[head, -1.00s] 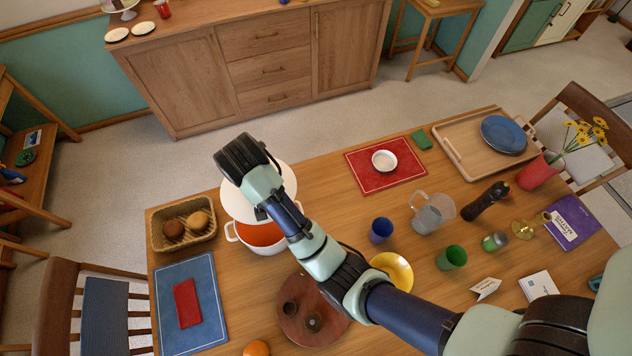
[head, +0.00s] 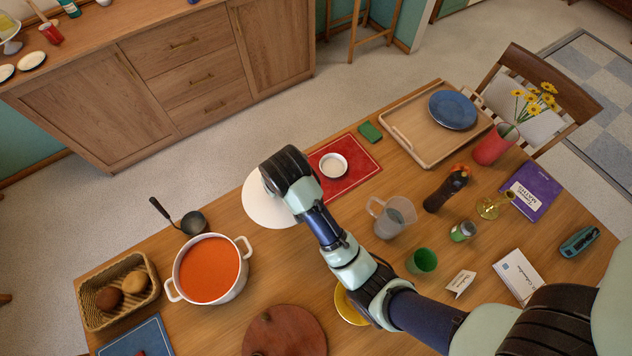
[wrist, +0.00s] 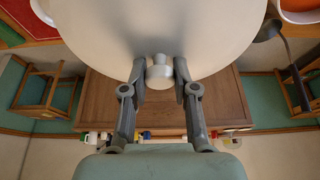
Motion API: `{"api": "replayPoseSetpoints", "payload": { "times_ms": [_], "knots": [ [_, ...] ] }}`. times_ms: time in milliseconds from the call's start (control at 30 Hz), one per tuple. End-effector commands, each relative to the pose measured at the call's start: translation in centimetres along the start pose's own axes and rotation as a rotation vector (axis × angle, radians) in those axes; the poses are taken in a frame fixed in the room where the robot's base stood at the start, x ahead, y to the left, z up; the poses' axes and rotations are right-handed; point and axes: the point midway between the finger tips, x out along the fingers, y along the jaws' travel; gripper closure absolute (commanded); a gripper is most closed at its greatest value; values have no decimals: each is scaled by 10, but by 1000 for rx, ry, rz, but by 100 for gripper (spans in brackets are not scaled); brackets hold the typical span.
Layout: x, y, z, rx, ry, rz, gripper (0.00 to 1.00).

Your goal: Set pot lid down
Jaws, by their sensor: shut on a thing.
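The white round pot lid (head: 266,203) is partly hidden behind my arm in the head view. In the wrist view the lid (wrist: 160,30) fills the upper middle. My gripper (wrist: 160,72) is shut on the lid's grey knob, one finger on each side. The white pot (head: 238,281) stands uncovered to the left on the table, full of orange-red soup (head: 209,268). The lid is apart from the pot, near the table's back edge, left of the red mat (head: 352,190). I cannot tell whether the lid touches the table.
A ladle (head: 192,223) lies behind the pot and a bread basket (head: 88,313) is left of it. A white bowl (head: 333,168) sits on the red mat. A round brown board (head: 285,332) is in front. Bare wood (head: 285,262) lies between pot and arm.

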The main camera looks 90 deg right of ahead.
Motion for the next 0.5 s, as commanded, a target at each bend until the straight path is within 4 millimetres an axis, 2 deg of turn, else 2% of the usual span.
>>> {"api": "replayPoseSetpoints", "payload": {
  "times_ms": [67,167,500],
  "knots": [
    [3,0,1,0,0,0,100],
    [21,0,10,1,-4,1,100],
    [117,0,49,0,-3,1,100]
  ]
}}
